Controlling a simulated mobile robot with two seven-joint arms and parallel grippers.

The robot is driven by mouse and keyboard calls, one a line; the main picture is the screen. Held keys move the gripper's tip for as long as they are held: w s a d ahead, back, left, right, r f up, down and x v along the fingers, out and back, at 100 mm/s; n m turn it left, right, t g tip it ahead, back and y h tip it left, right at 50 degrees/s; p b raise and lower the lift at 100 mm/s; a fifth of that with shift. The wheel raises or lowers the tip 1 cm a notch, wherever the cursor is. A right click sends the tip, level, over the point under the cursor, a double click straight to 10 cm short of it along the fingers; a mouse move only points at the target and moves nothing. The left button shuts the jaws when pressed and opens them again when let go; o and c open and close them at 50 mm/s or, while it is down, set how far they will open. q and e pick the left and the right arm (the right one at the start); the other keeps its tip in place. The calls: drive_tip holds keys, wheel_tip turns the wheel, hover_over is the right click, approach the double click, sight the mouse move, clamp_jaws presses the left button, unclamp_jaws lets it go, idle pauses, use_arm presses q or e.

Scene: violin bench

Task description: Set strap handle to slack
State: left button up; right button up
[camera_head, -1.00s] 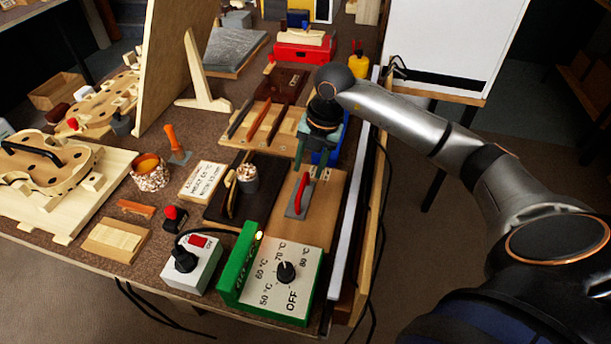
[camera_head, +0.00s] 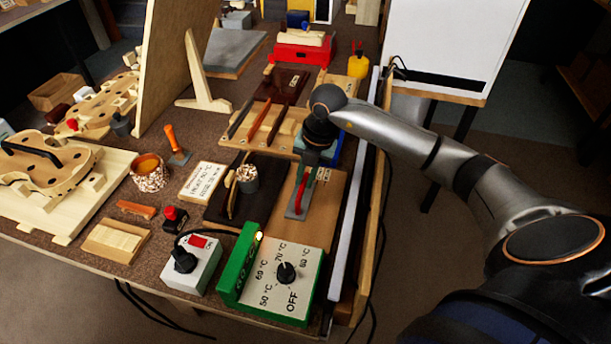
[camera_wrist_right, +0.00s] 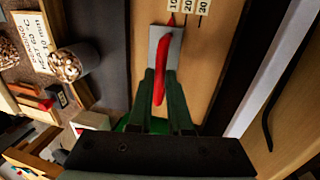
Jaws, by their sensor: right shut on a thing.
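The strap handle is a red lever (camera_head: 302,194) on a grey metal plate (camera_head: 292,212), fixed to a light wooden board at the right side of the bench. In the right wrist view the red lever (camera_wrist_right: 162,55) runs lengthwise between the green fingers, over its grey plate (camera_wrist_right: 175,52). The upper part of the lever is hidden by the gripper in the head view. My left gripper does not show.
Number labels (camera_wrist_right: 188,7) lie beyond the plate on the board. A green-sided box with a temperature dial (camera_head: 286,272) stands in front of the board. A long pale rail (camera_head: 350,225) runs along the right edge.

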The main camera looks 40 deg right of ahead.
sight(292, 194)
clamp_jaws()
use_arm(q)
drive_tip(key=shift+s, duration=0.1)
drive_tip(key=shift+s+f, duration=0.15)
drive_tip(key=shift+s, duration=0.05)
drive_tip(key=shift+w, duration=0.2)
use_arm(e)
drive_tip(key=shift+w+a, duration=0.1)
idle(0.3)
drive_tip(key=shift+w+a, duration=0.25)
drive_tip(key=shift+w+a+r, duration=0.1)
drive_tip(key=shift+w+a, duration=0.7)
drive_tip(key=shift+w, duration=0.2)
drive_tip(key=o, duration=0.7)
unclamp_jaws()
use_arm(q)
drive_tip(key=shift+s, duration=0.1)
